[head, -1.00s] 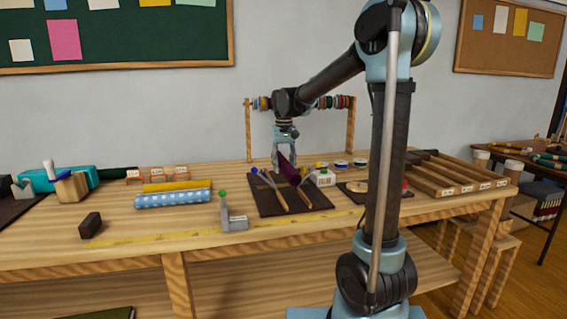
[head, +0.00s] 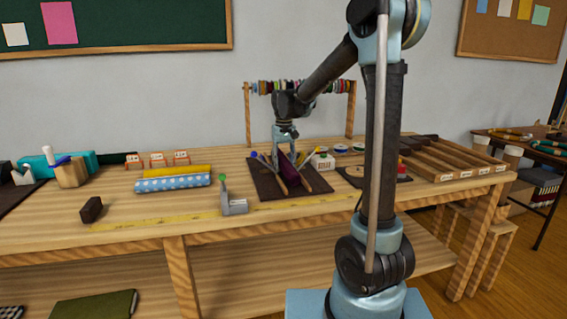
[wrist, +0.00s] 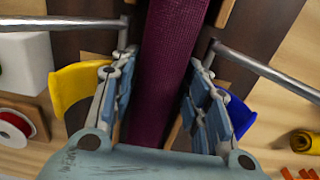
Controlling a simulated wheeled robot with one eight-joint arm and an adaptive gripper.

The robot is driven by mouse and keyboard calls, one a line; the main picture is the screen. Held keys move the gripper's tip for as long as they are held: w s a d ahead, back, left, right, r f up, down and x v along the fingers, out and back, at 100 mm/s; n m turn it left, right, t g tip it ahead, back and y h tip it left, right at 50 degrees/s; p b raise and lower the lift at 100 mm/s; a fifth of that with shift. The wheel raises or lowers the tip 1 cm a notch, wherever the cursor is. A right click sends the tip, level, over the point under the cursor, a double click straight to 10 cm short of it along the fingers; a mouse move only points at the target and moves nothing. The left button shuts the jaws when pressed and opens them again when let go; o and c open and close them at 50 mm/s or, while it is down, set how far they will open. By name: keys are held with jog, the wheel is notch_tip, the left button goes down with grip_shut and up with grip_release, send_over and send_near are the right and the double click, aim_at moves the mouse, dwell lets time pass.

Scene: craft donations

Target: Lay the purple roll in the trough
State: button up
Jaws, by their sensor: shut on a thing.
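My gripper (head: 286,150) points down over the workbench, its fingers on both sides of the purple roll (head: 288,172). In the wrist view the roll (wrist: 172,55) runs lengthwise between the finger pads (wrist: 163,100). Under it is a dark board (head: 262,190) with wooden strips (head: 312,180) and thin metal rods (wrist: 262,68). The roll looks low between the strips. Whether it touches the board is hidden. No part is clearly marked as the trough, so I cannot tell for certain if this board bears it.
A yellow roll (head: 178,171) and a blue dotted roll (head: 172,184) lie to the left. A grey bracket (head: 235,205) stands nearer. A white box (head: 322,161) is close at right. A labelled wooden rack (head: 450,172) fills the right end. The bench's front middle is mostly clear.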

dwell(0.4)
jog(key=o, duration=1.2)
notch_tip(320, 180, up, 12)
jog(key=s+d+f+m+t, duration=0.1)
jog(key=s+d+f, duration=0.5)
jog(key=s+d, duration=0.45)
jog(key=s+d+f+m+t, duration=0.1)
jog(key=s+d+f, duration=0.55)
jog(key=s, duration=0.65)
jog(key=s+d+f+m, duration=0.1)
jog(key=s+d+f, duration=0.3)
jog(key=s+f, duration=0.4)
jog(key=shift+s+d, duration=0.2)
jog(key=shift+d, duration=0.05)
